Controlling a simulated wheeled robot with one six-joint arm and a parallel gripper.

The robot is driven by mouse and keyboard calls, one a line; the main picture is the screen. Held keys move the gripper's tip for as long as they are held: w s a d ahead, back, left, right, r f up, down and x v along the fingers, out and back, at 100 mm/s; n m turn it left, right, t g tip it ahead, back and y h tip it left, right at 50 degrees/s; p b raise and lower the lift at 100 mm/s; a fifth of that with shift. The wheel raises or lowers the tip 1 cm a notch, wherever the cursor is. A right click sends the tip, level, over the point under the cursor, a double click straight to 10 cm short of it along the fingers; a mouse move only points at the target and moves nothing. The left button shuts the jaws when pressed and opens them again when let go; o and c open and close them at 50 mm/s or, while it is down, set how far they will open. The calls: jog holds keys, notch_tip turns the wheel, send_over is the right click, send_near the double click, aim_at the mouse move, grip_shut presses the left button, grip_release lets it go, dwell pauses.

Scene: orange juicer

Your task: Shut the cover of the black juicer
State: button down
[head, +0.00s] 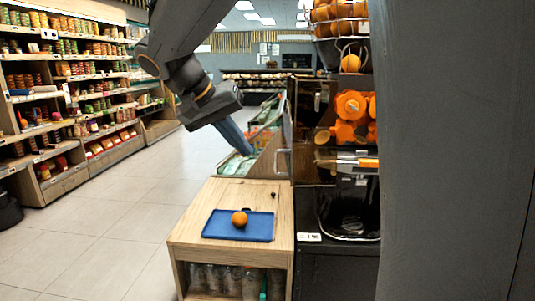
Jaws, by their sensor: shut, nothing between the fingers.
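The black juicer (347,210) stands at the right, with orange squeezing parts (353,108) and a dark tray area showing inside. Its cover (288,125) is seen almost edge-on at the juicer's left side, standing open toward me, so the inside is exposed. A pale upright handle (281,161) shows on the cover's left side. My gripper (247,149) hangs in the air left of the cover, pointing down and right. Its fingers look closed together and empty, apart from the handle. The juicer's right part is hidden behind my own grey body.
A wooden counter (190,233) stands left of the juicer, bearing a blue tray (212,231) with an orange (239,219). Bottles (230,281) stand underneath. A basket of oranges (340,12) tops the juicer. Stocked shelves (95,75) line the left; the floor between is clear.

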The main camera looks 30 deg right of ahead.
jog(key=d+f+p, duration=0.4)
jog(key=d+f, duration=0.3)
jog(key=d, duration=0.2)
jog(key=shift+s+f, duration=0.4)
jog(key=shift+d, duration=0.1)
